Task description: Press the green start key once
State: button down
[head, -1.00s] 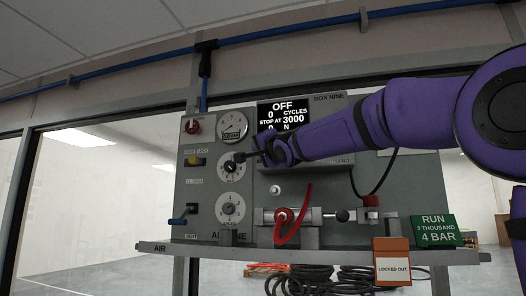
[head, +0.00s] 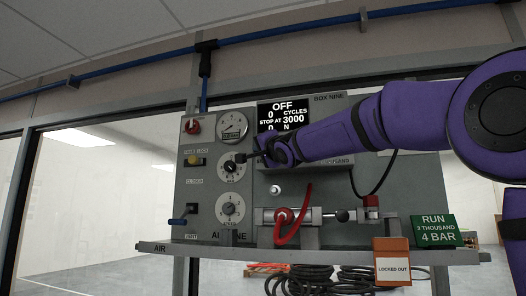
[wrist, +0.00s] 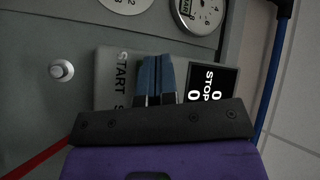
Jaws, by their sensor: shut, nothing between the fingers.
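The control box (head: 330,102) on the grey panel has a black display (head: 284,115) reading OFF, 0 cycles, stop at 3000. My gripper (head: 254,156) is in front of the box's lower left part, with its fingers together and nothing between them. In the wrist view the shut fingers (wrist: 155,76) lie over the box face (wrist: 112,66), beside the START lettering and the display (wrist: 211,85). I cannot tell whether the fingertips touch the box.
Dials (head: 231,126), a red knob (head: 193,127), a yellow knob (head: 194,161) and a blue-handled lever (head: 180,221) are on the panel.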

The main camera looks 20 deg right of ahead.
jog(key=shift+w+d, duration=0.25)
jog(key=shift+w, duration=0.1)
dwell(0.7)
jog(key=shift+s, duration=0.1)
jog(key=shift+s+a, duration=0.5)
jog(key=shift+s, duration=0.1)
dwell(0.3)
jog(key=shift+s+a, duration=0.75)
jog(key=shift+s, duration=0.25)
jog(key=shift+s+a, duration=0.7)
jog(key=shift+s, duration=0.3)
jog(key=shift+f, duration=0.1)
